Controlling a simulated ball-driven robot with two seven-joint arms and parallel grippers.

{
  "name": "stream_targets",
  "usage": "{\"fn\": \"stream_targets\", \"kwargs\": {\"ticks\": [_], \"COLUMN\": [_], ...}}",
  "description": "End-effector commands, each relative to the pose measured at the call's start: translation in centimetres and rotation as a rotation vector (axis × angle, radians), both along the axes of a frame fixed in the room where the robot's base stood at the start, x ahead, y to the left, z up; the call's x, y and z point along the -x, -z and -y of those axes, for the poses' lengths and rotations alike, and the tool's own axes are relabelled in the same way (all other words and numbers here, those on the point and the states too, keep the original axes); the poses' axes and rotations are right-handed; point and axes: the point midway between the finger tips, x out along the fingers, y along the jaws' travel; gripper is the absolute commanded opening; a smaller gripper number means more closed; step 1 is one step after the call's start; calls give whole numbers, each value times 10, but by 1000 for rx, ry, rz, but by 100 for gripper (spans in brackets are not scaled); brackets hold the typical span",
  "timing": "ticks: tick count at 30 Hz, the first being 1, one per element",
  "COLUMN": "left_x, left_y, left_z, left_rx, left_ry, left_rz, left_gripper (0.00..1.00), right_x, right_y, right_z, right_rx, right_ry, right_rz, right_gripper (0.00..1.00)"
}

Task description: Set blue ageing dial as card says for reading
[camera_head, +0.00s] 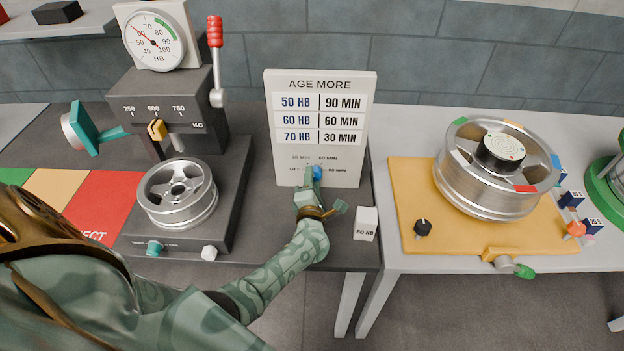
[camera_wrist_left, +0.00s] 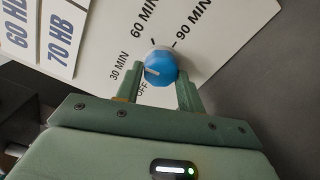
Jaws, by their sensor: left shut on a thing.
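The blue ageing dial (camera_head: 317,173) sits low on the white card panel (camera_head: 320,82). My left gripper (camera_head: 311,182) is shut on the dial, one finger on each side in the left wrist view (camera_wrist_left: 160,88). There, the white mark on the blue dial (camera_wrist_left: 161,65) points lower left, between OFF and 30 MIN. The card reads 50 HB 90 MIN, 60 HB 60 MIN and 70 HB 30 MIN. The gauge (camera_head: 155,41) has a red needle pointing upper left, on the 50–60 side; its exact value is hard to read. My right gripper is not in view.
A small white block (camera_head: 366,224) marked in HB stands right of my left wrist. A wheel (camera_head: 178,193) sits on the hardness tester at left. Another wheel (camera_head: 497,168) lies on the yellow board (camera_head: 420,190) on the right table. The floor gap between tables is open.

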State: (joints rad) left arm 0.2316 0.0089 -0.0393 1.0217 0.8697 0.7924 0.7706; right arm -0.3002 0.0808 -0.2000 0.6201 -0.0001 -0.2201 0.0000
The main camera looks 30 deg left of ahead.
Motion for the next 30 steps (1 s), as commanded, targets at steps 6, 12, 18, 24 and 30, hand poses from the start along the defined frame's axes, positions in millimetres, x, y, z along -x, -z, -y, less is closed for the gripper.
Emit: {"fn": "stream_targets", "kwargs": {"ticks": [6,12,18,24,30], "left_x": [0,0,0,0,0], "left_y": [-1,-2,-2,-2,-1], "left_z": [1,1,1,2,1], "left_rx": [-170,-332,-476,-587,-657], "left_ry": [2,2,3,3,3], "left_rz": [-109,-207,-295,-363,-407], "left_gripper": [15,15,15,15,15], "right_x": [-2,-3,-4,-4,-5], "right_y": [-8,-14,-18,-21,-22], "right_z": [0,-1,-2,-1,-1], "right_rx": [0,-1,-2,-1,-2], "right_ry": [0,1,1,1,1], "right_rz": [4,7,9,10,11], "right_gripper": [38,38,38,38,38]}}
